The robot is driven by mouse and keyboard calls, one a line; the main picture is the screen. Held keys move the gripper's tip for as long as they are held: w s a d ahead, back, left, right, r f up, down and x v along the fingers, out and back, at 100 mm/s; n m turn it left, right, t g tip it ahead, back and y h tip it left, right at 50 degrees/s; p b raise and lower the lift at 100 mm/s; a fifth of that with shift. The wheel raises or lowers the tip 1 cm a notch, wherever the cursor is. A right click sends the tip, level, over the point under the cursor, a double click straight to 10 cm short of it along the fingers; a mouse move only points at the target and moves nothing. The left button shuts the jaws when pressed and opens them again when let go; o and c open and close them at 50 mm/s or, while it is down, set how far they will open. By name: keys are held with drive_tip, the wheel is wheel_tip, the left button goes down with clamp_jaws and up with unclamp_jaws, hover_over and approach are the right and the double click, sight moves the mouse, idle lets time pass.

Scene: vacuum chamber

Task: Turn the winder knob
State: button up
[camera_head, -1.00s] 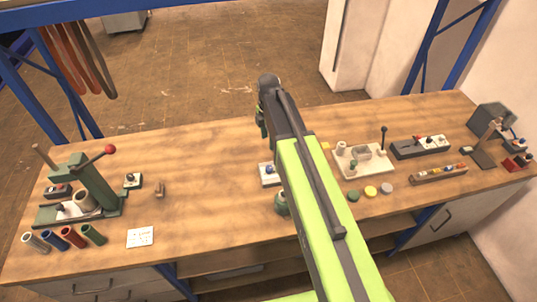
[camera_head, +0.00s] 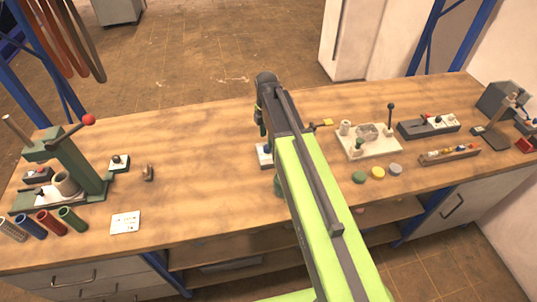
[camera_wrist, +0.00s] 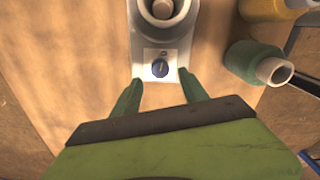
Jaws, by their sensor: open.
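The unit also carries a pale ring with a brown core at the top edge. My gripper (camera_wrist: 160,78) is open and empty. Its two green fingertips point at the plate, one to each side, with the knob roughly centred at the tips. I cannot tell how far above the plate they are. In the head view my arm hides most of the unit (camera_head: 264,152), and the knob is hidden there.
A green bottle (camera_wrist: 247,61) lies or stands close to the right finger, with a yellow container (camera_wrist: 262,8) beyond it. On the wooden bench (camera_head: 205,165), a green press (camera_head: 75,160) stands at left. A cream tray (camera_head: 385,149) and coloured discs (camera_head: 377,173) lie right of my arm.

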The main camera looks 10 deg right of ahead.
sight(267, 149)
wheel_tip(267, 149, down, 5)
drive_tip(key=b, duration=0.3)
drive_tip(key=shift+r, duration=0.1)
clamp_jaws()
drive_tip(key=shift+d, duration=0.15)
